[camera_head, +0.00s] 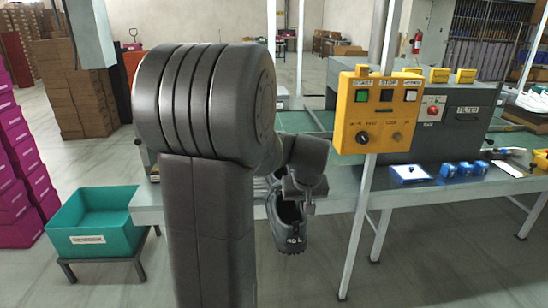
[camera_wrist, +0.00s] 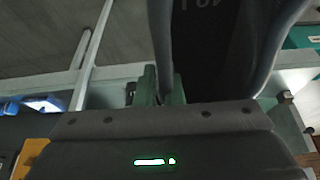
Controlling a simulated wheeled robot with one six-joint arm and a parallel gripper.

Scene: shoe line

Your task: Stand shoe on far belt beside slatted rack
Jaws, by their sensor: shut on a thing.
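A dark shoe (camera_head: 287,230) with white marking hangs from my gripper (camera_head: 300,193) in the head view, in front of the near table edge and above the floor. My gripper is shut on it. A green belt surface (camera_head: 308,121) shows behind my arm in the head view, partly hidden. A small slatted piece (camera_head: 260,188) shows beside my wrist; whether it is the rack I cannot tell.
A yellow control box (camera_head: 378,112) on a pale post stands right of my gripper. A grey filter housing (camera_head: 440,125) and blue items (camera_head: 462,169) are on the table. A teal bin (camera_head: 95,222) stands at left, near magenta boxes (camera_head: 18,170). The floor at front right is clear.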

